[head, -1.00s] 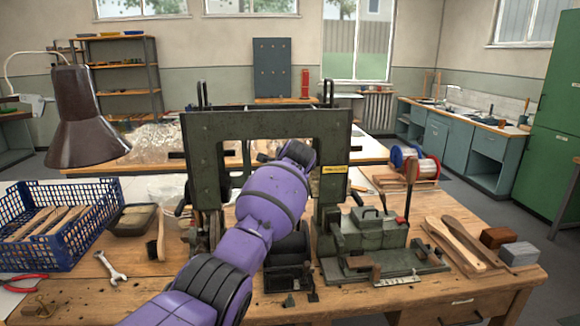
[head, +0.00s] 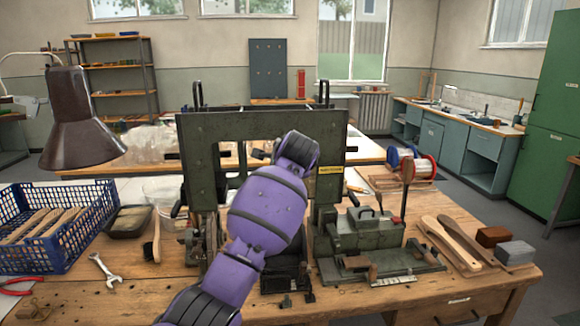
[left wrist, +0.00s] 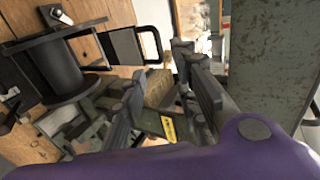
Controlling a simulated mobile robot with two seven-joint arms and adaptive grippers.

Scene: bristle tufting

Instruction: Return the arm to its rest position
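My purple left arm (head: 265,205) rises from the bottom of the head view and reaches over the bench in front of the dark green machine frame (head: 250,121). The green frame (left wrist: 262,60) runs close beside the right finger, and a yellow label (left wrist: 169,128) shows beyond the fingers. I cannot tell whether the gripper touches the frame. My right gripper is not in view.
The wooden workbench (head: 360,303) holds a blue crate (head: 62,245) at left, a wrench (head: 105,270), a brush (head: 153,243), a green clamp fixture (head: 370,245) and wooden handles (head: 455,240) at right. A brown lamp (head: 80,130) hangs at left.

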